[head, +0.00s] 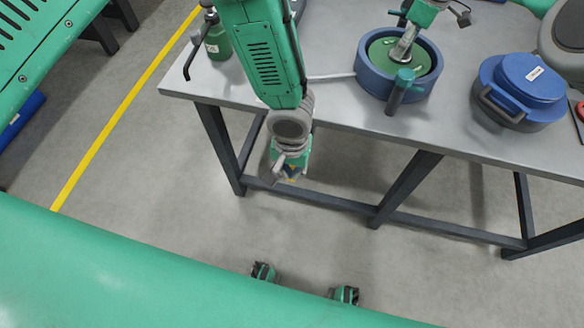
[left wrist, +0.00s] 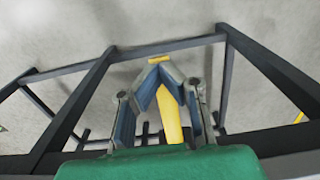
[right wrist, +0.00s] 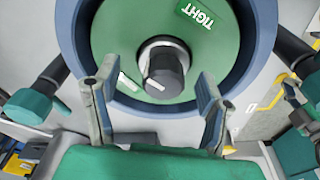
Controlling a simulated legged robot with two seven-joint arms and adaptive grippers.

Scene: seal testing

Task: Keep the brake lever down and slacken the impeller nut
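A green impeller disc (right wrist: 115,40) with a "TIGHT" label sits in a round blue housing (head: 371,76) on the table. The dark nut (right wrist: 165,74) stands at its centre. My right gripper (right wrist: 157,82) is open above the disc, fingertips apart on either side of the nut's line and not touching it; it also shows in the head view (head: 404,46). A pale rod (head: 331,77), perhaps the brake lever, leaves the housing's left side, partly hidden by my left arm. My left gripper (head: 290,168) hangs off the table's front edge, fingertips together (left wrist: 160,70). A yellow strip shows between its fingers.
Green-capped handles (head: 400,88) stand at the housing's edge. A blue lidded container (head: 520,92) is to its right. A green bottle (head: 217,40) stands at the table's left corner. The table's front edge (head: 345,124) and dark legs (head: 405,185) are near my left gripper.

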